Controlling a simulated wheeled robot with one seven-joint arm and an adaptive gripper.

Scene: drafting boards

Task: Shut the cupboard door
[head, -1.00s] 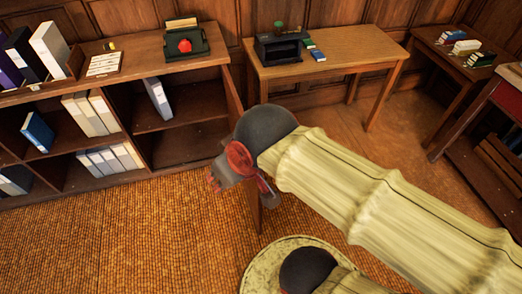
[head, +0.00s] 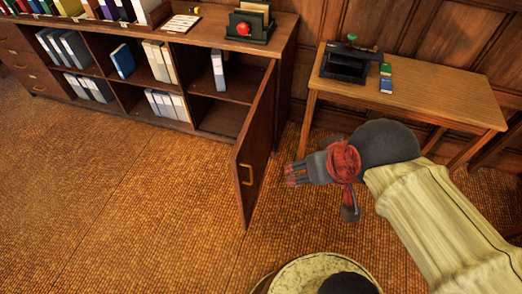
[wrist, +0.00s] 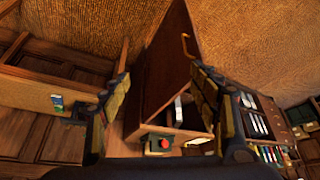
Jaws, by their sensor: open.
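The cupboard door (head: 257,140) is a dark brown panel standing wide open at the right end of the low cupboard (head: 286,40). It juts out over the floor, and a brass handle (head: 246,175) shows near its free edge. My gripper (head: 291,175) is open and empty, to the right of the door in the head view, its fingers pointing left toward the panel. A gap shows between them in that view. In the wrist view the door (wrist: 165,70) appears between the two spread fingers (wrist: 163,95), with the handle (wrist: 187,46) beyond. The open compartment holds a grey binder (head: 218,70).
A wooden table (head: 420,100) with a dark device (head: 346,63) stands right of the cupboard, behind my arm. A letter tray with a red ball (head: 243,29) sits on the cupboard top. Floor left of the door is clear.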

